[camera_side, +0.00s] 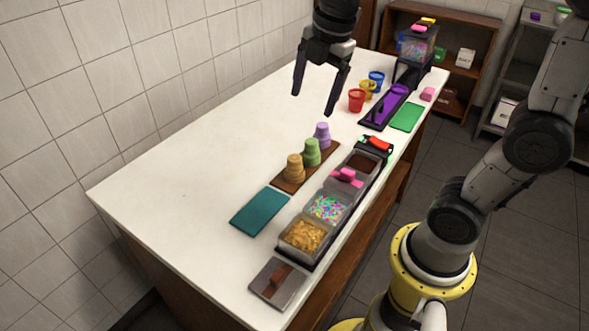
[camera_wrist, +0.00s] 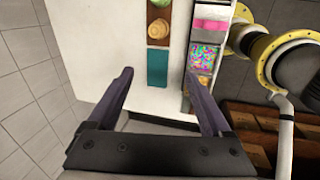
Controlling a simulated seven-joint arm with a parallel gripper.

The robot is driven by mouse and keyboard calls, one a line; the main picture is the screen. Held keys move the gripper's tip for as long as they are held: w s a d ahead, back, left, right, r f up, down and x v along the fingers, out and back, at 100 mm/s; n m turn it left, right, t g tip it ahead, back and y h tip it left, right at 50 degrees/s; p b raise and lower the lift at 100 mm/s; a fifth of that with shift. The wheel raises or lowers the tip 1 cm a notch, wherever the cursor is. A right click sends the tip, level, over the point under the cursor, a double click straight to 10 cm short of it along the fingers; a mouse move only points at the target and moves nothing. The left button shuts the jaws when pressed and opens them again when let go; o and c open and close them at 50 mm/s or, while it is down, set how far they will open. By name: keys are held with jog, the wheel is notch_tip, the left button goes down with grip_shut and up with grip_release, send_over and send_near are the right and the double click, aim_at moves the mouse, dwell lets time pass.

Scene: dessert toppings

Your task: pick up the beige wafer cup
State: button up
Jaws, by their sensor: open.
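The beige wafer cup (camera_side: 294,168) stands at the near end of a brown board (camera_side: 284,184), in line with a green cup (camera_side: 312,152) and a purple cup (camera_side: 322,135). In the wrist view the beige wafer cup (camera_wrist: 158,30) is near the top, seen from above, with part of the green cup (camera_wrist: 160,3) at the picture's edge. My gripper (camera_side: 313,105) is open and empty, high above the table and apart from the cups. In the wrist view its two fingers (camera_wrist: 160,98) are spread wide with nothing between them.
A topping tray (camera_side: 305,238) with several compartments lies right of the cups. A teal mat (camera_side: 260,211) lies in front of the brown board. Red, yellow and blue cups (camera_side: 356,100) stand farther back. The white table (camera_side: 180,165) is clear on the left.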

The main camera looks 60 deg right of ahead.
jog(key=w+d+f+n+g, duration=0.1)
jog(key=w+d+f+g, duration=0.1)
jog(key=w+f, duration=0.4)
send_over(295, 158)
jog(key=shift+g, duration=0.3)
jog(key=f, duration=0.9)
jog(key=shift+w+f, duration=0.2)
jog(key=shift+f, duration=0.05)
jog(key=shift+s+f, duration=0.15)
jog(key=shift+f, duration=2.95)
jog(key=c, duration=1.1)
